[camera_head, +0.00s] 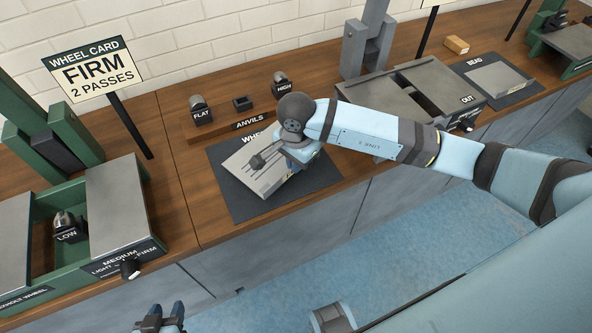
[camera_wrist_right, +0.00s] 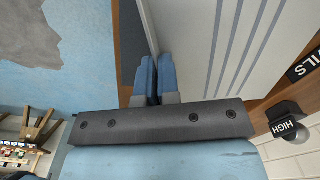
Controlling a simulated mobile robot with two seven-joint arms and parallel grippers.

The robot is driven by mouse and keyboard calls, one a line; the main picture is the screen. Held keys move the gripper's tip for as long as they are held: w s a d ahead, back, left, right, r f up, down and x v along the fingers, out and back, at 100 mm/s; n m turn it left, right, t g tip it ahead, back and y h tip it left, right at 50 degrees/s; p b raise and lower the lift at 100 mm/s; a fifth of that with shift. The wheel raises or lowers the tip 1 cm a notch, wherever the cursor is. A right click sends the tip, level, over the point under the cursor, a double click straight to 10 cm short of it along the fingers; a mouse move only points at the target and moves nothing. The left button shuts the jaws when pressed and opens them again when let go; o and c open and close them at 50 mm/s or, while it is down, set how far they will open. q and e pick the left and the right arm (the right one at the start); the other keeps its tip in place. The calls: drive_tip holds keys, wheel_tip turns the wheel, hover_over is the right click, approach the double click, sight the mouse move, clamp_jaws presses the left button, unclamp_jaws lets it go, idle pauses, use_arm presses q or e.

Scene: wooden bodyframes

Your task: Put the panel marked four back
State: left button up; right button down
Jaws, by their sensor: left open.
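A pale grey panel (camera_head: 246,178) with several dark parallel stripes lies on the dark mat (camera_head: 228,206) in the middle of the bench. The right wrist view shows the striped panel (camera_wrist_right: 205,35) up close. In the head view my right arm hides the panel's right end. My left gripper (camera_head: 160,322) is open and empty at the bottom edge, in front of the bench.
The anvil rack (camera_head: 240,122) stands behind the mat, with FLAT and HIGH anvils. A green wheel stand (camera_head: 75,225) with a LOW anvil is at left. A grey stand (camera_head: 405,85) and another mat (camera_head: 500,85) with a plate are at right. A sign says FIRM, 2 PASSES (camera_head: 92,68).

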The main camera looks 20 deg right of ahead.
drive_tip(key=shift+f, duration=1.95)
drive_tip(key=shift+f, duration=0.1)
drive_tip(key=c, duration=1.8)
unclamp_jaws()
drive_tip(key=shift+f, duration=0.1)
drive_tip(key=o, duration=0.4)
drive_tip(key=shift+o, duration=0.2)
drive_tip(key=shift+r, duration=0.2)
